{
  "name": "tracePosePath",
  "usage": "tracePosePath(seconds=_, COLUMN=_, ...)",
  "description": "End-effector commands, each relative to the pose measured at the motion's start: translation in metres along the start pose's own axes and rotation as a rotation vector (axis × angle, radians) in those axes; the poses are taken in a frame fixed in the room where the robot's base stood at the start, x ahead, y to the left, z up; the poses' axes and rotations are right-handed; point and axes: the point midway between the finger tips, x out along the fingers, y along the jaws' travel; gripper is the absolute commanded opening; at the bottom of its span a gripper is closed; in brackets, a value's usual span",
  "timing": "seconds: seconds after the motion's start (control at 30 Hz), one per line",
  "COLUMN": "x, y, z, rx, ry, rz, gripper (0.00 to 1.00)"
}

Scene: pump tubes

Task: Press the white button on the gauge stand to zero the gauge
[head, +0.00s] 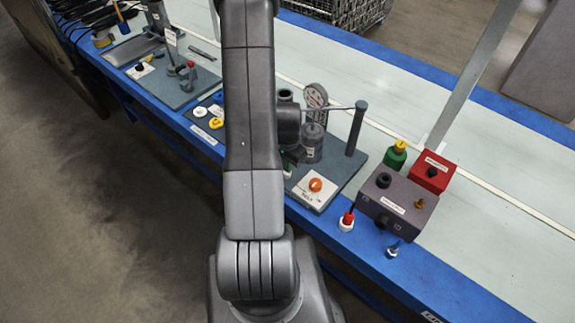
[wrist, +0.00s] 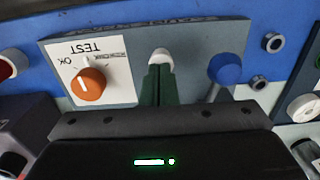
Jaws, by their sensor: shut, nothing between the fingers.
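The white button (wrist: 160,54) shows in the wrist view on the grey base plate of the gauge stand, beside the TEST panel. My gripper (wrist: 158,70) is shut and empty, its dark green fingers together and pointing at the button. The tips overlap the button's near edge in the picture; I cannot tell whether they touch it. In the head view the round gauge (head: 316,95) stands behind my arm, above a grey cylinder, near a dark post with a horizontal rod. My arm hides much of the stand and most of my gripper there.
The TEST panel (head: 314,189) with its orange knob (wrist: 89,84) lies close beside the fingers. A grey box (head: 397,205) and a red box (head: 433,172) stand to the right on the bench.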

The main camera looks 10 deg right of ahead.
Motion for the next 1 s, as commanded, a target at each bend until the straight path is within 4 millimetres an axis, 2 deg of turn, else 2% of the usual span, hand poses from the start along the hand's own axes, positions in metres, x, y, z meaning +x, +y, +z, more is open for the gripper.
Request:
tracePosePath(seconds=0.5, x=0.006, y=0.0, z=0.0, rx=0.0, ry=0.001, rz=0.0, gripper=0.0)
tracePosePath(seconds=0.83, x=0.03, y=0.0, z=0.0, rx=0.0, ry=0.0, rz=0.0, gripper=0.0)
tracePosePath(seconds=1.0, x=0.033, y=0.001, z=0.001, rx=0.0, ry=-0.004, rz=0.003, gripper=0.0)
